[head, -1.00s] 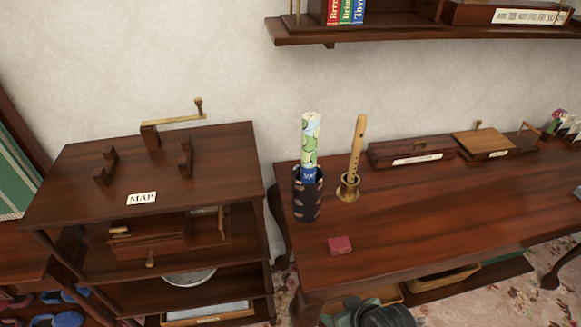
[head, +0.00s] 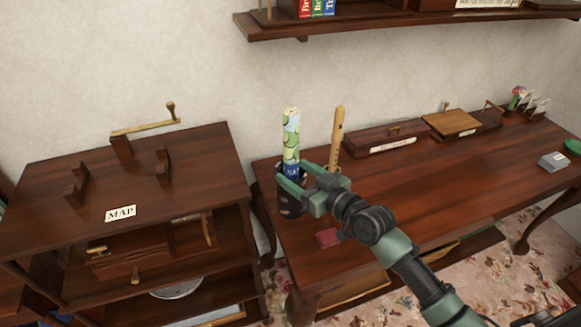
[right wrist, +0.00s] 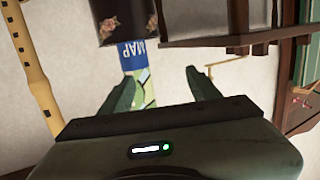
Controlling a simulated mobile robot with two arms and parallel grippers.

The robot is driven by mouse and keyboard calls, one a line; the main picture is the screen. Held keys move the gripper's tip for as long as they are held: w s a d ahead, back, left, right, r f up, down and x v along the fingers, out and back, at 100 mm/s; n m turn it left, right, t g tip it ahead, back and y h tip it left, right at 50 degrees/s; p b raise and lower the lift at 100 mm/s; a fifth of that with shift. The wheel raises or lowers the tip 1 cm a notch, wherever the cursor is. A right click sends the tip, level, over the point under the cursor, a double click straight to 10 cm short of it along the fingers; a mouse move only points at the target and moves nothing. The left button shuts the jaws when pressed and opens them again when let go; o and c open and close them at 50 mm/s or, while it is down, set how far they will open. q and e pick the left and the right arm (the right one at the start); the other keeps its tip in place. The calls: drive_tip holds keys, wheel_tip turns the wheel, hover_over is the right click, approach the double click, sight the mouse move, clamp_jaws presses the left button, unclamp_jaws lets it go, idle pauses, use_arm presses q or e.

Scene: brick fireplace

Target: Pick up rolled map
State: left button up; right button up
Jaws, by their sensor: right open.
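The rolled map (head: 291,132), green and pale with a blue label low down, stands upright in a dark patterned cylindrical holder (head: 292,206) at the table's left end. My right gripper (head: 284,178) is open at the map's lower part, just above the holder's rim; it hides part of both. In the right wrist view the picture is turned over: the map (right wrist: 134,54) shows past the left finger, which covers part of it. I cannot tell whether a finger touches it. My left gripper is not in view.
A wooden recorder (head: 337,135) stands close to the right of the map. A small red block (head: 328,237) lies on the table (head: 440,180) in front. At left is a shelf unit (head: 200,180) with a MAP label and wooden supports. A wall shelf (head: 400,24) hangs above.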

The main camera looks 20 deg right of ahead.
sight(298, 147)
drive_tip(key=w+d+r+t, duration=0.1)
drive_tip(key=w, duration=0.1)
drive_tip(key=w+d+r+t, duration=0.1)
drive_tip(key=d+r, duration=0.1)
drive_tip(key=shift+w+r+m, duration=0.25)
drive_tip(key=shift+w+m, duration=0.05)
drive_tip(key=shift+w, duration=0.05)
drive_tip(key=x, duration=0.2)
drive_tip(key=p+x, duration=0.1)
drive_tip(key=x, duration=0.1)
drive_tip(key=p+x, duration=0.1)
drive_tip(key=x, duration=0.1)
drive_tip(key=shift+w+a+r, duration=0.1)
drive_tip(key=shift+a+r, duration=0.1)
drive_tip(key=shift+a, duration=0.15)
drive_tip(key=shift+w+a+f, duration=0.1)
drive_tip(key=shift+w+a, duration=0.05)
drive_tip(key=shift+w, duration=0.2)
clamp_jaws()
